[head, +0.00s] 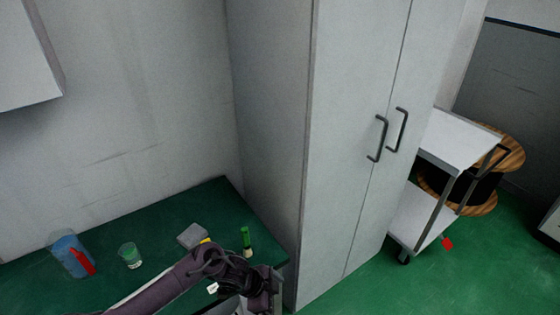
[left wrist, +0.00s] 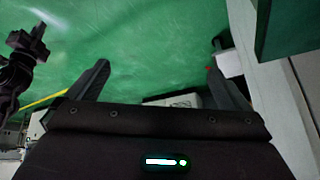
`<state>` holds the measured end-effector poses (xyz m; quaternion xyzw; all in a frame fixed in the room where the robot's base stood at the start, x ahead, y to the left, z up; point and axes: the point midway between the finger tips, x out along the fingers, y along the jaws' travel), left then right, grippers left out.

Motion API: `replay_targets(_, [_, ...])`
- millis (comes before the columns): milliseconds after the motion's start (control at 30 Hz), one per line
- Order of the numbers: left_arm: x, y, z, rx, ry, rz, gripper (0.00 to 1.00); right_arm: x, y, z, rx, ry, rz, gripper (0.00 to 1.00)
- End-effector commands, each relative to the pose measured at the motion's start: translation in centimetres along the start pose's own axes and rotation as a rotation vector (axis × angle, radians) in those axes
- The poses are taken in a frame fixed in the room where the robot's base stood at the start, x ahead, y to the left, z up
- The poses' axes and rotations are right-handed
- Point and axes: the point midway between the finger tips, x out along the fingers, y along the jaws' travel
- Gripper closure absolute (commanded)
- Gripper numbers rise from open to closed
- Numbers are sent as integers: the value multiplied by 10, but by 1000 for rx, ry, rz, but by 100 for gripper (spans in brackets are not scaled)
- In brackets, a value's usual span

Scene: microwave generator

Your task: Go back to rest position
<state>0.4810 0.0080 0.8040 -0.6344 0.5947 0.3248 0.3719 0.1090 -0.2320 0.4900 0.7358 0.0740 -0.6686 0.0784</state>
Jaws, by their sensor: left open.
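My left arm (head: 165,290) comes in from the bottom left of the head view, in front of the green counter, and bends down near the counter's right end. Its gripper is hard to make out there. My right arm does not show in the head view.
The green counter (head: 40,285) holds a blue-and-red container (head: 70,254), a glass (head: 130,255), a grey block (head: 192,235) and a green-and-white tube (head: 246,240). A tall grey cabinet (head: 340,150) stands right of it. A white cart (head: 425,220) is farther right. Green floor (head: 420,290) is open in front.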

Motion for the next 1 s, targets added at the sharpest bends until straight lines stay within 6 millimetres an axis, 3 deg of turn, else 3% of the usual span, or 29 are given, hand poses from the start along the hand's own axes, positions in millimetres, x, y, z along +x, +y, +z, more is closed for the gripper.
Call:
replay_targets(33, [26,9,15,-118,38,-22,0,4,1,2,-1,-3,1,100])
replay_targets(100, [55,17,43,-292,73,-81,0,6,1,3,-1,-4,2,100])
replay_targets(267, [110,68,134,-664,47,-207,0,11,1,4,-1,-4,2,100])
replay_targets(400, [137,139,210,-894,-49,-277,0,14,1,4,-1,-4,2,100])
replay_targets(600, [152,264,293,-1135,-234,-334,0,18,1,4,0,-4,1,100])
replay_targets(700, [151,319,320,-1213,-320,-349,0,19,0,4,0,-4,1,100])
replay_targets(800, [146,362,337,-1265,-389,-357,0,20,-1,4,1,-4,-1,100])
replay_targets(900, [143,387,346,-1293,-430,-362,0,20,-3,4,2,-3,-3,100])
replay_targets(1000, [141,397,350,-1304,-448,-364,0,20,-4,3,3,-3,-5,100])
